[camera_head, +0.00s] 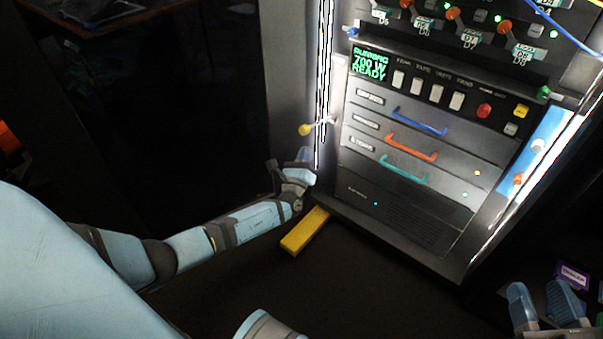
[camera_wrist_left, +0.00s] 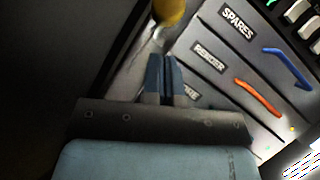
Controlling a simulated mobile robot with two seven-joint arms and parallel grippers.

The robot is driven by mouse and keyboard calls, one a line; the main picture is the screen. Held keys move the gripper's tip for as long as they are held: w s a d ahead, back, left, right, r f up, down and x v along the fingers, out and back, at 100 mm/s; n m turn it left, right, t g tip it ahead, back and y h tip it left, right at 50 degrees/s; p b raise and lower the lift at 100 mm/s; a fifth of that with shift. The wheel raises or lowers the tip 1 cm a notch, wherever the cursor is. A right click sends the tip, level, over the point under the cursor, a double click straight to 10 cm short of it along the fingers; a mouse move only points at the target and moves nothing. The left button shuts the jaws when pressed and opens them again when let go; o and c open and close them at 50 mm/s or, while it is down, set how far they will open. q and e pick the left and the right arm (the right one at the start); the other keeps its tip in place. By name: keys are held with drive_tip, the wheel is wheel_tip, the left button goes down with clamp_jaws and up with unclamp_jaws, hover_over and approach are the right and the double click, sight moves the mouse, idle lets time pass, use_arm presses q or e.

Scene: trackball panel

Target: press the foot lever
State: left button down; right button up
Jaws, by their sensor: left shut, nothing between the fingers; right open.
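The foot lever (camera_head: 304,231) looks to be the yellow bar sticking out from the foot of the dark cabinet at its left front corner. My left gripper (camera_head: 305,156) is shut and empty. In the head view it appears above the yellow bar and apart from it, just left of the cabinet's drawers. In the left wrist view its blue fingers (camera_wrist_left: 161,68) are together, and the yellow bar is not visible. My right gripper (camera_head: 543,297) is open at the lower right, far from the bar.
A yellow-knobbed side lever (camera_head: 306,130) sticks out left of the cabinet, close above my left gripper; its knob (camera_wrist_left: 169,10) also shows in the wrist view. The drawers have blue (camera_head: 419,121), orange (camera_head: 411,147) and teal (camera_head: 403,170) handles. Dark floor in front is clear.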

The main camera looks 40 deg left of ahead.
use_arm(q)
drive_tip(key=shift+w+a+r, duration=0.15)
drive_tip(key=shift+a+r, duration=0.2)
drive_tip(key=shift+r, duration=0.3)
drive_tip(key=shift+w+a+r, duration=0.15)
drive_tip(key=shift+a+r, duration=0.2)
drive_tip(key=shift+r, duration=0.3)
use_arm(e)
drive_tip(key=shift+s+d+r+n, duration=0.1)
drive_tip(key=shift+r+n, duration=0.2)
drive_tip(key=shift+r, duration=0.05)
use_arm(q)
drive_tip(key=shift+r, duration=0.15)
